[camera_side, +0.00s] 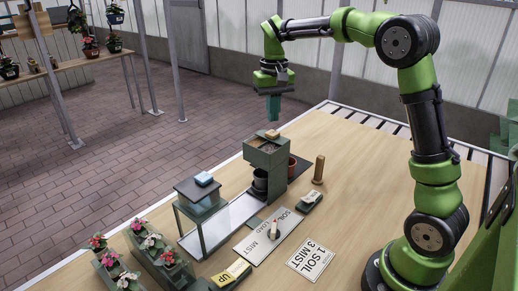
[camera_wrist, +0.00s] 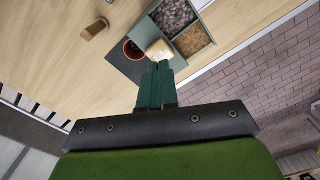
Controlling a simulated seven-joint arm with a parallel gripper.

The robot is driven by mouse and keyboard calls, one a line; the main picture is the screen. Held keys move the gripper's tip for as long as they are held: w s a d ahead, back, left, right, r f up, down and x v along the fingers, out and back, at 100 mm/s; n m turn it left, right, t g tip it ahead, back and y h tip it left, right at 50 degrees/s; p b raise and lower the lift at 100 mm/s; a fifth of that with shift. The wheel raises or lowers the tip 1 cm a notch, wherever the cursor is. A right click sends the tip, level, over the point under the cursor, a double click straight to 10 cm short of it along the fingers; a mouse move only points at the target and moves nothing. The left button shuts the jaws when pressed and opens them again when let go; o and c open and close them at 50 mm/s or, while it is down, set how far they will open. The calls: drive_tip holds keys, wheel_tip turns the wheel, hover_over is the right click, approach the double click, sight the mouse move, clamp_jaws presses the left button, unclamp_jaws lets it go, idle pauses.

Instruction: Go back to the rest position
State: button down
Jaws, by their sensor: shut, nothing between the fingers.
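My gripper (camera_side: 273,108) hangs pointing down in the side view, high above the table's far edge. Its two dark green fingers are together with nothing between them. In the wrist view the closed fingers of my gripper (camera_wrist: 158,85) point toward a green bin (camera_wrist: 205,15) with compartments of soil-like and gravel-like fill. In the side view the green bin (camera_side: 268,160) stands below my gripper, with a clear gap between them. A tan block (camera_side: 272,134) sits on top of the bin; it also shows in the wrist view (camera_wrist: 160,49), just past the fingertips.
A wooden peg (camera_side: 319,169) and a terracotta pot (camera_side: 292,166) stand beside the bin. A glass-sided box (camera_side: 205,225), a "SOIL LOAD MIST" board (camera_side: 262,243), a "1 SOIL 3 MIST" card (camera_side: 313,258) and flower planters (camera_side: 150,262) stand nearer. The table's right side is mostly clear.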

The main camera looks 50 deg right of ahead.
drive_tip(key=shift+r, duration=2.05)
drive_tip(key=shift+s+a+f+t, duration=0.15)
drive_tip(key=shift+s+a+f, duration=0.05)
drive_tip(key=shift+f, duration=0.35)
drive_tip(key=shift+s+a+f+t, duration=0.15)
drive_tip(key=shift+s+f, duration=0.05)
drive_tip(key=shift+f, duration=0.35)
drive_tip(key=s+a+n+t+y, duration=0.1)
drive_tip(key=s+a+t, duration=0.2)
drive_tip(key=s+a, duration=0.3)
drive_tip(key=s+a+n+t+y, duration=0.1)
drive_tip(key=s+a+t, duration=0.2)
drive_tip(key=s, duration=1)
drive_tip(key=a, duration=0.3)
drive_tip(key=shift+f+t, duration=0.3)
